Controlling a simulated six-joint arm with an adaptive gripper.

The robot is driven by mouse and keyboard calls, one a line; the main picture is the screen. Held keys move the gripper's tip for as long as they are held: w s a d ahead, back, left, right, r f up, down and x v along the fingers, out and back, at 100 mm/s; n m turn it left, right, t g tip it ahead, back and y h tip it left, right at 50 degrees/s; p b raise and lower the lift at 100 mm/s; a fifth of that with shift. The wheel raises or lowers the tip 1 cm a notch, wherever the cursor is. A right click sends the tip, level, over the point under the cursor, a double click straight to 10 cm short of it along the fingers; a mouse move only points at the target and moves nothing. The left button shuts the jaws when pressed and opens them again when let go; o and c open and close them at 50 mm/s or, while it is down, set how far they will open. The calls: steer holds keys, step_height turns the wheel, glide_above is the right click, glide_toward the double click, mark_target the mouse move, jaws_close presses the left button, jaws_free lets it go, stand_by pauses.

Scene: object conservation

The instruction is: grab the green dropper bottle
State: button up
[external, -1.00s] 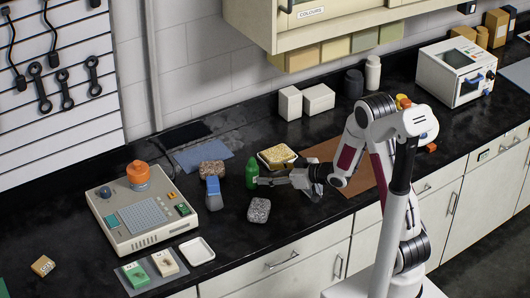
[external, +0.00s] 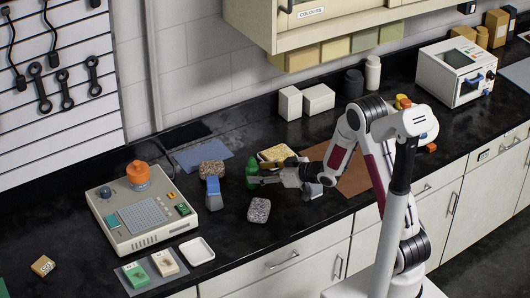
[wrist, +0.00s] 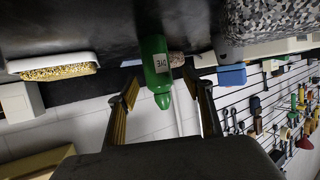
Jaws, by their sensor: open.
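The green dropper bottle (external: 251,171) stands upright on the black counter in the external view. In the wrist view, where the scene appears upside down, the bottle (wrist: 156,65) shows a white label and its tapered tip. My gripper (external: 262,180) is low over the counter, level with the bottle, and its fingertips are right at it. In the wrist view my gripper (wrist: 161,85) is open, with one finger on each side of the bottle and visible gaps. Part of the bottle's lower body is hidden by the fingers in the external view.
A tray of yellow grains (external: 277,154) stands close behind my gripper. A speckled grey block (external: 259,210) lies in front of the bottle. A blue block (external: 213,190) and a brown speckled sponge-like block (external: 212,169) are to its left. A beige device (external: 140,215) stands farther left.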

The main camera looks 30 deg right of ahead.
mark_target(258, 171)
steer(key=shift+x, duration=1.9)
steer(key=shift+w+d, duration=0.1)
steer(key=shift+d, duration=0.05)
steer(key=shift+r, duration=0.1)
steer(key=c, duration=1.3)
